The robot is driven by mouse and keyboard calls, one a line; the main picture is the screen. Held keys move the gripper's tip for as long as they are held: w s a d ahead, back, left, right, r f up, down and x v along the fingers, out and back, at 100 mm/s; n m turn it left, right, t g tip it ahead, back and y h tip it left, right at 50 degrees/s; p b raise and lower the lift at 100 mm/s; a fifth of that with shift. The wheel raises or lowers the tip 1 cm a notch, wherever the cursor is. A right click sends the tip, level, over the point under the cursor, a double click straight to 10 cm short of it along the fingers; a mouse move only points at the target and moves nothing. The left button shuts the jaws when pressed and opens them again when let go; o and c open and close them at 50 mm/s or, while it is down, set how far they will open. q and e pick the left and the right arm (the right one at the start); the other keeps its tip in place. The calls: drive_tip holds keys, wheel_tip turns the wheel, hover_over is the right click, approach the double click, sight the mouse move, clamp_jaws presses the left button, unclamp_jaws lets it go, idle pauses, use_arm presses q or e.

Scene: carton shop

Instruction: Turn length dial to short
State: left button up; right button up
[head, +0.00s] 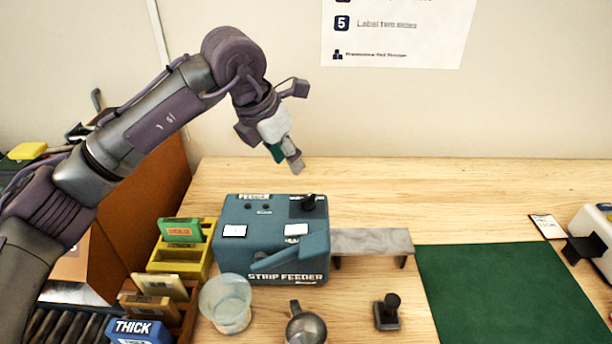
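The strip feeder (262,255) is a blue-grey box on the wooden table, left of centre, with "STRIP FEEDER" on its front. A black knob (308,203) stands on a dark plate at its back right corner, and I take it for the length dial. Its setting is too small to read. White labels and two small dark buttons are also on top. My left gripper (284,153) hangs in the air above and behind the feeder, pointing down and apart from the knob. Its fingertips look close together, and their opening is unclear. My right gripper is out of view.
A grey metal chute (372,241) extends right from the feeder. A glass cup (227,304), a metal jug (305,326) and a black-handled stamp (387,311) stand in front. A yellow card holder (178,262) is at left. A green mat (505,295) lies clear at right.

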use_arm(q)
drive_tip(key=p, duration=0.2)
approach(308, 197)
drive_tip(key=f, duration=0.1)
drive_tip(key=p+x, duration=0.2)
drive_tip(key=x, duration=0.4)
drive_tip(key=shift+w+d+f, duration=0.2)
drive_tip(key=shift+w, duration=0.05)
drive_tip(key=shift+w+d+f, duration=0.1)
drive_tip(key=shift+w+f, duration=0.05)
drive_tip(key=shift+f, duration=0.5)
clamp_jaws()
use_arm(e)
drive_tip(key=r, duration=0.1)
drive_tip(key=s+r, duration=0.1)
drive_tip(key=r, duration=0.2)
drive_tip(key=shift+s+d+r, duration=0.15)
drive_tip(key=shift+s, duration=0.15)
